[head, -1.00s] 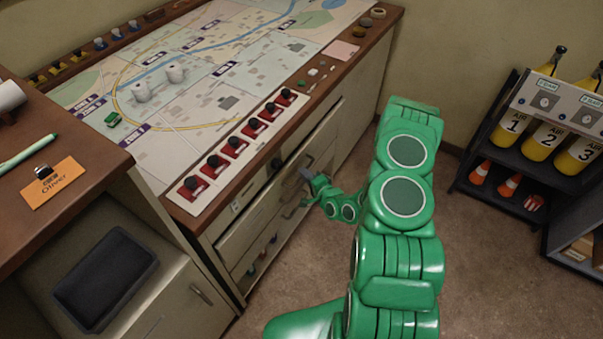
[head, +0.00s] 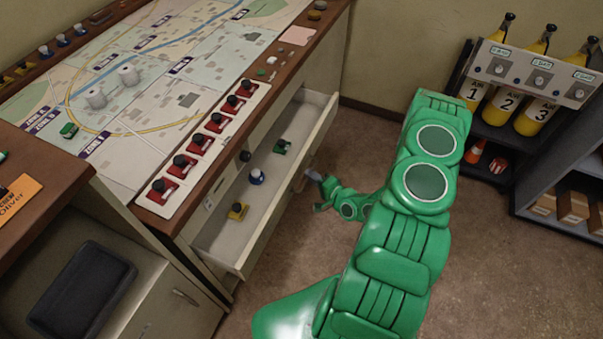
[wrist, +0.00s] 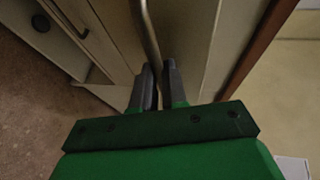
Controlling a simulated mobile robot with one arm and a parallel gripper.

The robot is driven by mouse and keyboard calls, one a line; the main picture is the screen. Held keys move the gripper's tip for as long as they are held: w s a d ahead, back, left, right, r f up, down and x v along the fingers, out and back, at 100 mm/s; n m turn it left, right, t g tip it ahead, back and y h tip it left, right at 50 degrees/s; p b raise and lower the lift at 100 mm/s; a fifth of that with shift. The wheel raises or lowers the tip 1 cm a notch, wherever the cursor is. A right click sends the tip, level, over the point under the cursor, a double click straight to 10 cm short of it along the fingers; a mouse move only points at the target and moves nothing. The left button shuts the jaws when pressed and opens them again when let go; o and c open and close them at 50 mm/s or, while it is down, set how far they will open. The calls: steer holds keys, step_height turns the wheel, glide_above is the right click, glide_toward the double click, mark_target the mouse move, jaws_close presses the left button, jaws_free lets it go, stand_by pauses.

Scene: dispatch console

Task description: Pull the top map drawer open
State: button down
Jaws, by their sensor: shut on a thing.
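The top map drawer (head: 303,112) stands pulled out from under the map table in the head view, its pale inside showing. A yellow piece (head: 238,211), a blue-and-white piece (head: 257,178) and a green piece (head: 281,147) stand in it, and a dark knob-like piece sits at its inner side. My gripper (head: 314,177) is at the outer face of the drawer front. In the wrist view, my gripper (wrist: 161,86) has its dark fingers on either side of the metal bar handle (wrist: 150,40), shut on it. The handle is mostly hidden in the head view.
The map table (head: 265,62) has a row of red switches (head: 198,143) along its edge. A rack with yellow cylinders (head: 535,112) stands at right. Brown floor (head: 360,130) is clear between.

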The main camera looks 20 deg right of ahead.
steer(key=s+d, duration=1)
stand_by(0.3)
stand_by(0.4)
steer(key=c, duration=1.2)
jaws_free()
steer(key=shift+v, duration=3.95)
steer(key=shift+w+d+f, duration=0.1)
